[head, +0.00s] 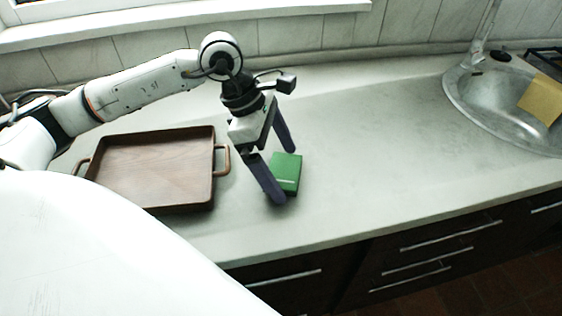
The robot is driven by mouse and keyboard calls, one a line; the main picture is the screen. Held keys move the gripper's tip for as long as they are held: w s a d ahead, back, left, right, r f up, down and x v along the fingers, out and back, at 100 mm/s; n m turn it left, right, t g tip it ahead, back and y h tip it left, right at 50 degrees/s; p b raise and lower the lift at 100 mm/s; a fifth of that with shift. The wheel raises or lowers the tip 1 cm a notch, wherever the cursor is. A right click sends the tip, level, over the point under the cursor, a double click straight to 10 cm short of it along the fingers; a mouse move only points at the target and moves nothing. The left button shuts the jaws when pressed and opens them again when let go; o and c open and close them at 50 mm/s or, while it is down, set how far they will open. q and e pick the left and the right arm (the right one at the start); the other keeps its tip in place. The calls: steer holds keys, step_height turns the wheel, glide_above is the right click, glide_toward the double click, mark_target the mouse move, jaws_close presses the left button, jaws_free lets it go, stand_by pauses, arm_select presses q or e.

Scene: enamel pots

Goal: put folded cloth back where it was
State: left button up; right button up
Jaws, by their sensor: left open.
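A green block-like folded piece (287,172), which looks like the folded cloth, lies on the pale counter just right of the brown tray. My left gripper (283,176) is open and points down over it. One dark finger is at its near left side and the other at its far side. I cannot tell whether the fingers touch it. The near finger hides part of its left edge. My right gripper is not in view.
A brown wooden tray (150,172) with side handles stands empty at the left. A steel sink (475,100) with a faucet is at the right, with a flat yellow piece (541,97) at it. The counter (380,130) between is clear. Drawers lie below its front edge.

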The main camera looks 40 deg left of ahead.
arm_select(q)
steer(key=v, duration=1.2)
